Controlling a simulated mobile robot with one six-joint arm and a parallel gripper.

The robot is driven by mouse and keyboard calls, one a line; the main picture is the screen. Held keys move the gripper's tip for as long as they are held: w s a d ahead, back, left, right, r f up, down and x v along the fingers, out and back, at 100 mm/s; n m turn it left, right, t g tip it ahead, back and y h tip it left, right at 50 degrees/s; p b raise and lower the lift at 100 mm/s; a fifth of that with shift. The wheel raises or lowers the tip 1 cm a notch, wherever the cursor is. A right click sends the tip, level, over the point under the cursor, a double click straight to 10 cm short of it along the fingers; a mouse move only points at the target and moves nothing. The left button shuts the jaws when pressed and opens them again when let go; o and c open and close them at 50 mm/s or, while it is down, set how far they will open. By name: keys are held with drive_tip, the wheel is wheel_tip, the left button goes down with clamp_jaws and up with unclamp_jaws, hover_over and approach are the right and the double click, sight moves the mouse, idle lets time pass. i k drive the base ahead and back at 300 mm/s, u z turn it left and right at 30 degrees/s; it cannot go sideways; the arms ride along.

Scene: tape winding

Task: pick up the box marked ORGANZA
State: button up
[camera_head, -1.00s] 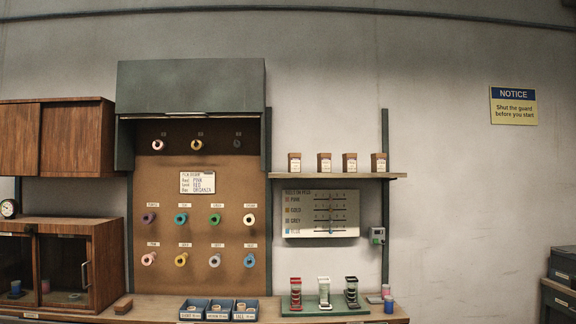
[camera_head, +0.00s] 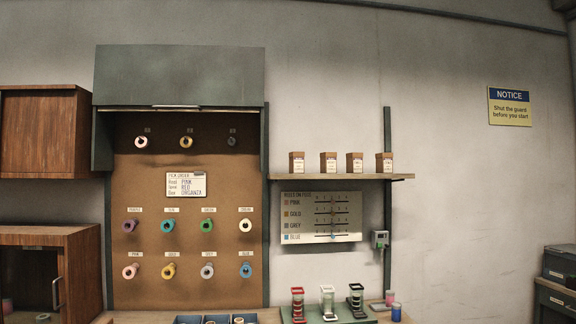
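Several small brown boxes with white labels stand upright in a row on the wall shelf (camera_head: 340,178). They are a leftmost box (camera_head: 297,162), a second box (camera_head: 328,162), a third box (camera_head: 355,162) and a rightmost box (camera_head: 384,162). Their label print is too small to read, so I cannot tell which is marked ORGANZA. My gripper is not in view.
Left of the shelf is a pegboard (camera_head: 190,243) with colored spools under a raised green cover (camera_head: 180,75). A chart (camera_head: 321,217) hangs below the shelf. Small stands (camera_head: 328,303) and blue bins (camera_head: 215,319) sit on the workbench. A wooden cabinet (camera_head: 40,131) is at left.

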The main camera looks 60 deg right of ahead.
sight(296, 158)
drive_tip(key=z, duration=0.1)
drive_tip(key=i, duration=0.7)
drive_tip(key=z, duration=0.7)
drive_tip(key=i, duration=0.65)
drive_tip(key=z, duration=0.35)
